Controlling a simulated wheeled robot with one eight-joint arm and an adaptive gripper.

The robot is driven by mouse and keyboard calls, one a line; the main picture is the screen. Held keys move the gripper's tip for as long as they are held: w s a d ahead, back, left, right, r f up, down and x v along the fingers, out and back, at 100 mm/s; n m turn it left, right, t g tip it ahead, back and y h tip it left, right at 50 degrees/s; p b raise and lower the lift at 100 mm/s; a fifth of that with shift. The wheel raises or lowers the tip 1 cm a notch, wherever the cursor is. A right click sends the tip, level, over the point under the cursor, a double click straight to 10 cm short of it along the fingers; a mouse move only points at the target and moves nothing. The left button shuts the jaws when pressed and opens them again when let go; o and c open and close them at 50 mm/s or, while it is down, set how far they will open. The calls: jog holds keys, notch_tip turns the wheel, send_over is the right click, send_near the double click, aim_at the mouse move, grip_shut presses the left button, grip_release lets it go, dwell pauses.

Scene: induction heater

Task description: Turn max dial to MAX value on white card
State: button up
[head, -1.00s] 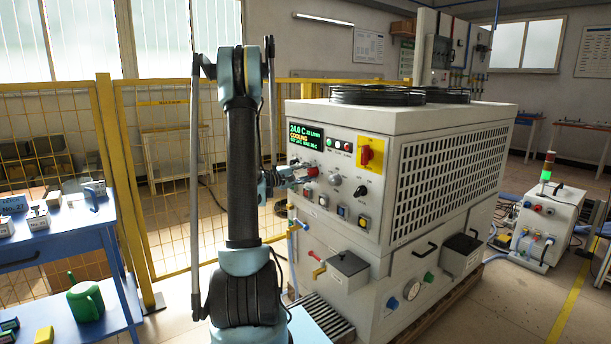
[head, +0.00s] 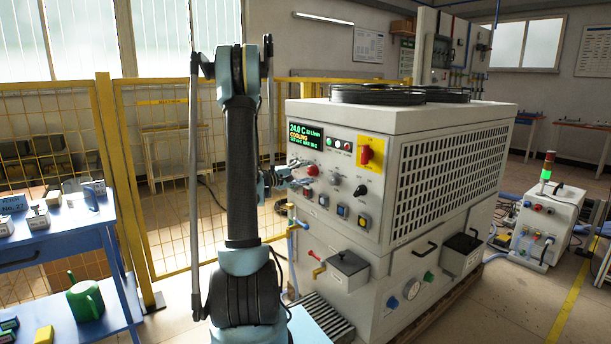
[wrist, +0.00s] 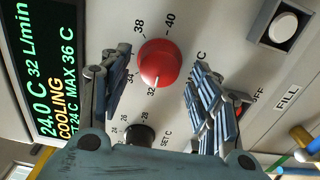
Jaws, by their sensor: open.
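The red max dial (wrist: 160,62) shows in the wrist view on a pale panel, ringed by numbers including 32, 34, 38 and 40. A pale mark on it lies toward 32. It also shows small in the head view (head: 313,170). My gripper (wrist: 158,60) is open, with one finger to each side of the dial. I cannot tell if either finger touches it. The display (wrist: 45,75) reads 24.0 C, 32 L/min, COOLING and MAX 36 C. I cannot pick out which white card is meant; wall sheets (head: 368,46) are too small to read.
A black dial (wrist: 140,135) marked SET C sits beside the red one, partly behind my gripper. The red-on-yellow switch (head: 370,152) is on the same panel. A blue table (head: 60,240) stands at left.

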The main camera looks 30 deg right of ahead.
jog(key=a, duration=1.1)
jog(key=shift+s, duration=0.4)
jog(key=shift+a, duration=0.1)
jog(key=s+a+f+y, duration=0.3)
jog(key=s+a+y, duration=0.3)
jog(key=s+a, duration=0.4)
jog(key=s+a+f+y, duration=0.4)
jog(key=s+a+y, duration=0.2)
jog(key=s+a, duration=0.4)
jog(key=s+a+f+t+y, duration=0.1)
jog(key=s+a+f+y, duration=0.3)
jog(key=s+a, duration=0.6)
jog(key=a+y, duration=0.2)
jog(key=a, duration=0.1)
jog(key=shift+s+a+m, duration=0.4)
jog(key=shift+c, duration=0.2)
jog(key=c, duration=0.5)
jog(key=shift+d, duration=0.15)
